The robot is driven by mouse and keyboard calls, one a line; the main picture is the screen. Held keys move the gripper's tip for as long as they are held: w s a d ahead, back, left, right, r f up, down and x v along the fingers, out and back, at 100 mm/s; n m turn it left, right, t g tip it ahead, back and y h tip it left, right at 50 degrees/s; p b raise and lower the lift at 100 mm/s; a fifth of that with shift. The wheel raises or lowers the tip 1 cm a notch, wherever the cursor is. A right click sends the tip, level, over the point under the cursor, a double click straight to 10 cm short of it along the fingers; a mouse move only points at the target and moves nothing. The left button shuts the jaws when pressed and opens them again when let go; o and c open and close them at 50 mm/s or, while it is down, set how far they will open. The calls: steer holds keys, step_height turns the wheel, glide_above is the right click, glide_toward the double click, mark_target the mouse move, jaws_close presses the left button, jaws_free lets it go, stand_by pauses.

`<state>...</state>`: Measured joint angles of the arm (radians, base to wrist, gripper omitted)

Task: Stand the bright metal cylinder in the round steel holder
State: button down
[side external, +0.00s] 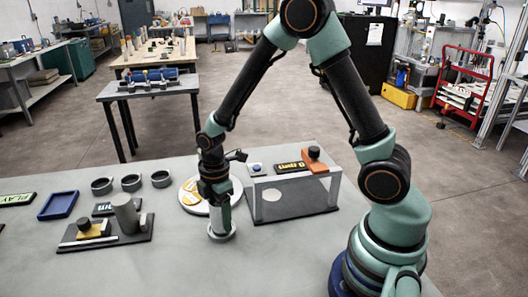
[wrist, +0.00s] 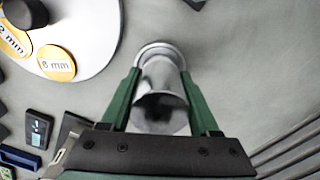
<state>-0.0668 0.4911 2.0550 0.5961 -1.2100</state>
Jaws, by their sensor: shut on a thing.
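The bright metal cylinder (wrist: 160,75) is upright between the two green fingers of my gripper (wrist: 160,88), which are shut on its sides. Its lower end is at the round steel holder (wrist: 150,47), whose pale rim shows around the cylinder's far end. In the side external view my gripper (side external: 220,208) points straight down over the holder (side external: 222,236), which stands on the grey table. The fingers hide most of the cylinder there. I cannot tell whether the cylinder rests on the holder's floor.
A white round plate (side external: 224,205) with yellow labels is just behind my gripper. A clear-sided stand (side external: 296,195) is close on the right. A dark board with a grey cylinder (side external: 126,214) is at left, with several dark rings (side external: 131,182) behind. The front table is clear.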

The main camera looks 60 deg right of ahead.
steer(key=shift+f, duration=0.1)
steer(key=shift+c, duration=0.6)
jaws_free()
steer(key=shift+f, duration=0.1)
step_height(320, 180, up, 12)
steer(key=shift+r, duration=0.1)
steer(key=s+d+r+m+t, duration=0.2)
steer(key=s+r+m+t, duration=0.3)
steer(key=m, duration=0.9)
steer(key=shift+s+d+r+m+t, duration=0.3)
steer(key=shift+s+r, duration=1.5)
steer(key=shift+r, duration=0.8)
